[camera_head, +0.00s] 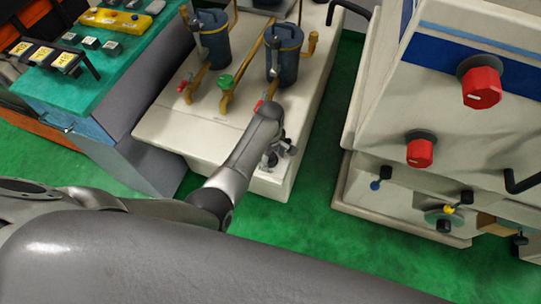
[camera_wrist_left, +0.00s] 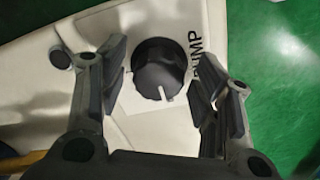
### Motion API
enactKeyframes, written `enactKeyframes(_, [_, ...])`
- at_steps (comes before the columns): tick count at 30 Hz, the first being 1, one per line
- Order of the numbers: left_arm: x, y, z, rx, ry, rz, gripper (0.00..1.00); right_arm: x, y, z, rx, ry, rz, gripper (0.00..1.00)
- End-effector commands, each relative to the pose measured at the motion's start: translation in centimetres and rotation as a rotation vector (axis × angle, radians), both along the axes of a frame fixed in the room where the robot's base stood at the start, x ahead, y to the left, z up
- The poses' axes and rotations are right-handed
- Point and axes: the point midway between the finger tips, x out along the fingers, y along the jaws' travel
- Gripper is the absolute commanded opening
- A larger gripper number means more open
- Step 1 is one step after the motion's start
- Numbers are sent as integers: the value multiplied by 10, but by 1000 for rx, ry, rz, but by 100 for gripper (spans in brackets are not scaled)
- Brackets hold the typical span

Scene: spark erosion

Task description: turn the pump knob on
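The pump knob (camera_wrist_left: 158,66) is a round black dial with a white pointer mark, on a white panel beside the printed word PUMP. In the left wrist view its mark points toward the bottom of the picture. My left gripper (camera_wrist_left: 161,88) is open, with one finger on each side of the knob and gaps showing between. In the head view my left gripper (camera_head: 277,157) is over the front end of the white pump unit (camera_head: 205,128), and the knob cannot be made out clearly there. My right gripper is not in view.
A white machine with red knobs (camera_head: 481,88) is at the right. A teal-topped bench (camera_head: 120,62) is at the left. Green floor (camera_head: 290,225) lies in front.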

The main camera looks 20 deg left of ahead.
Motion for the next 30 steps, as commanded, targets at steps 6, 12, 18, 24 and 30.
enactKeyframes(6, [0, 0, 0, 0, 0, 0, 27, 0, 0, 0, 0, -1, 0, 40])
enactKeyframes(12, [0, 0, 0, 0, 1, -2, 15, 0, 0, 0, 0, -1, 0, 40])
enactKeyframes(18, [0, 0, 1, 1, 2, -39, 15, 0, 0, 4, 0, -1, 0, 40])
enactKeyframes(24, [-1, 1, 2, 1, 3, -147, 15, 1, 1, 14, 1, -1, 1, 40])
enactKeyframes(30, [-1, 2, 3, 2, 2, -318, 15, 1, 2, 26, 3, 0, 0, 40])
